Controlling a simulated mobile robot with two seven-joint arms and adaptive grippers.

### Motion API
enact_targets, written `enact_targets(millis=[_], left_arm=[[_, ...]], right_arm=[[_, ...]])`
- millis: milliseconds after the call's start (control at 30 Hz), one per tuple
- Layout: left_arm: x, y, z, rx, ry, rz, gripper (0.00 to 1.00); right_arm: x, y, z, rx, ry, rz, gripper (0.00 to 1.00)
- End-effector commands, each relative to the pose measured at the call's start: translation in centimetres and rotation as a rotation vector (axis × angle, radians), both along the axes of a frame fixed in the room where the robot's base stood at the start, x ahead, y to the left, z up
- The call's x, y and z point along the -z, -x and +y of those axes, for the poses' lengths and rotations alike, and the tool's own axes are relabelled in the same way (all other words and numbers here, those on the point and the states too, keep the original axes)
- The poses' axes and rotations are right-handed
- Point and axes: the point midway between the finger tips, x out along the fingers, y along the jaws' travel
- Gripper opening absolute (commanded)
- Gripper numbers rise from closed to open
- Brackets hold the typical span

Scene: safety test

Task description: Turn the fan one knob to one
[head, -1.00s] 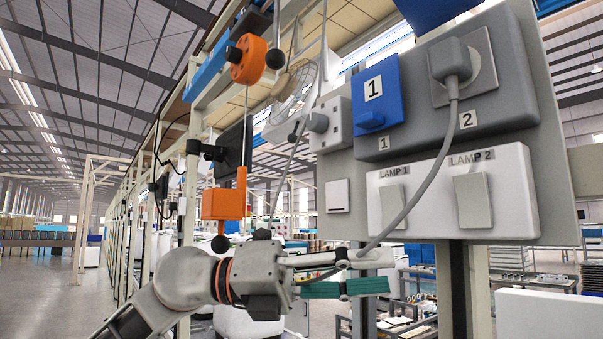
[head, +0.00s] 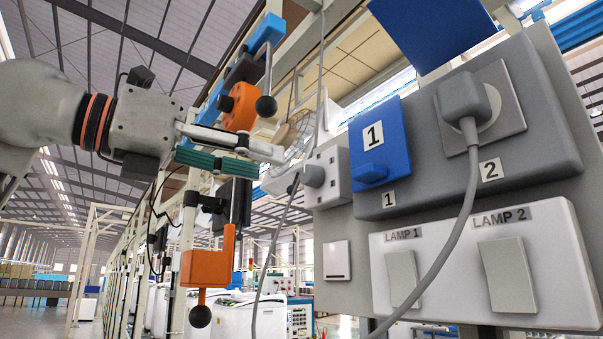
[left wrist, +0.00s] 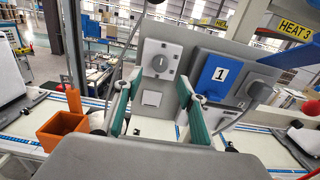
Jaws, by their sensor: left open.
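A light grey box (head: 327,172) with a round protruding knob (head: 312,176) is on the left of the grey panel, beside the blue cover marked 1. In the left wrist view the knob (left wrist: 160,62) faces me, with a slot-like mark on it; I cannot read a fan label. My left gripper (head: 263,163) is open and empty, in the air to the left of the box, with a gap between. In the left wrist view its teal-padded fingers (left wrist: 160,82) spread below and around the box, apart from it. My right gripper is not in view.
The blue cover (head: 376,143) and a grey plug (head: 461,103) with a hanging cable are right of the knob. Lamp switches (head: 402,279) sit below. An orange lever device (head: 240,106) is just behind my gripper; an orange box (head: 206,268) hangs lower.

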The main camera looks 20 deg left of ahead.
Motion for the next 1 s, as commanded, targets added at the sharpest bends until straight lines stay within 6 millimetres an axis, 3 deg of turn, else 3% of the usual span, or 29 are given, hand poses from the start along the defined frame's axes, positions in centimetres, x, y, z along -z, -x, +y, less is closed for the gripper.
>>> enact_targets(millis=[500,900,933,1000], left_arm=[[-0.1,-5.2,-4.2,0.001,-0.001,0.002,0.40],[0.1,-6.0,-4.8,0.002,-0.001,0.001,0.40],[0.1,-6.0,-4.8,0.002,-0.001,0.001,0.38],[0.1,-6.0,-4.8,0.002,-0.001,0.001,0.20]], right_arm=[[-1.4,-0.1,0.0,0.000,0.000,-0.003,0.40],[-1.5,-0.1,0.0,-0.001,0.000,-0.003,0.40],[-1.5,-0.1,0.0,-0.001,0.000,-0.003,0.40],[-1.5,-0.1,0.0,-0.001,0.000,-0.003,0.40]])
